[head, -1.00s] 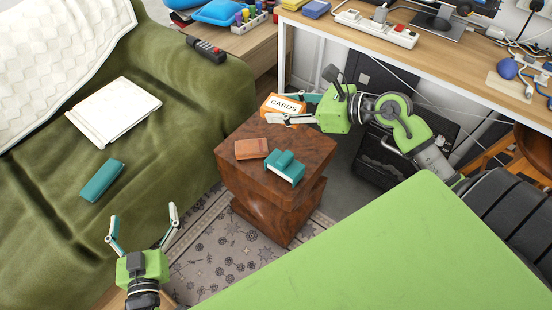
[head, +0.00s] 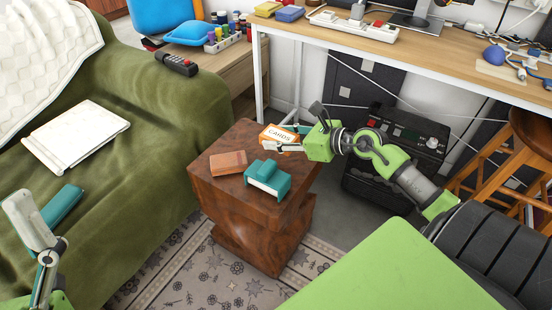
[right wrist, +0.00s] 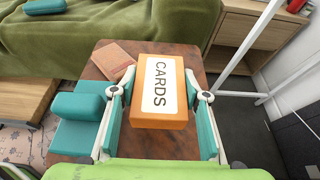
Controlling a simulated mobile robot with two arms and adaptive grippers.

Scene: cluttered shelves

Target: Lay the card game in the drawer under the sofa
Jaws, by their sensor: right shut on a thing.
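The card game is an orange box with a white "CARDS" label (head: 280,134); it also shows in the right wrist view (right wrist: 160,92). My right gripper (head: 282,139) is shut on it, one finger on each side, at the back of the dark wooden side table (head: 240,215). I cannot tell whether the box touches the tabletop.
A reddish-brown wallet-like item (head: 228,162) and a teal item (head: 268,178) share the side table. A desk (head: 400,55) stands behind. Patterned rug covers the floor in front.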

